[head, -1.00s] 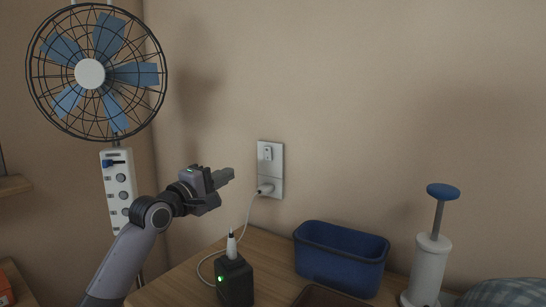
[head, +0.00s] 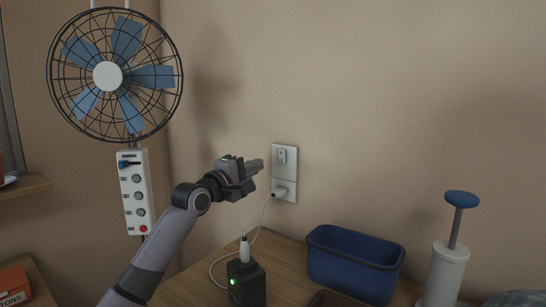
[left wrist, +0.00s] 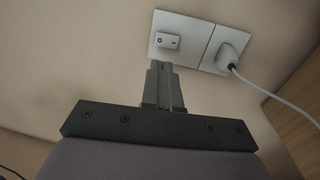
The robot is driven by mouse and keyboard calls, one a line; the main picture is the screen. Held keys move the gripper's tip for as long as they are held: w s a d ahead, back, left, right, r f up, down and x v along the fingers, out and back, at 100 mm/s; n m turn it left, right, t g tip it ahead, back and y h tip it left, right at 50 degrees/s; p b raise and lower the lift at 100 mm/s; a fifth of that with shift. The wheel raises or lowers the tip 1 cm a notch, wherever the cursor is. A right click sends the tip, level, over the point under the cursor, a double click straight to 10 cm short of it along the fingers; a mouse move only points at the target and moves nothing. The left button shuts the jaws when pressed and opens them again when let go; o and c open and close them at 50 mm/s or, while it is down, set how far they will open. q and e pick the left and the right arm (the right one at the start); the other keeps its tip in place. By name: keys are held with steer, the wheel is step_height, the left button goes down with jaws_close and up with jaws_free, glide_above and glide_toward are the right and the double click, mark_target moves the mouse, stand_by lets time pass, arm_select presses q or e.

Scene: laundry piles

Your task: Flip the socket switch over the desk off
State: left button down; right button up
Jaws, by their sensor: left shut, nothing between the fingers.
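The white socket plate (head: 291,184) is on the wall over the desk (head: 194,284). Its upper half carries a small rocker switch (head: 283,157), and its lower half holds a white plug (head: 281,191) with a cable. In the left wrist view the switch (left wrist: 167,41) lies just beyond the fingertips and the plug (left wrist: 231,58) is to its right. My left gripper (head: 259,165) is shut and empty, its tips close to the plate's left edge; I cannot tell whether they touch. My right gripper is not in view.
On the desk stand a black box (head: 246,284) with a green light, a blue bin (head: 354,264) and a white pump-like cylinder (head: 445,272) with a blue top. A wall fan (head: 108,76) with a control panel (head: 136,192) is at the left. The plug's cable (head: 264,213) hangs to the desk.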

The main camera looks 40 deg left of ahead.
mark_target(280, 153)
arm_select(q)
steer(key=shift+w+a+r, duration=0.15)
steer(key=shift+w, duration=1.2)
steer(key=shift+w+a+r, duration=0.15)
steer(key=shift+w+r, duration=0.05)
steer(key=shift+w, duration=1.1)
steer(key=shift+w+a+r, duration=0.15)
steer(key=shift+w, duration=1.2)
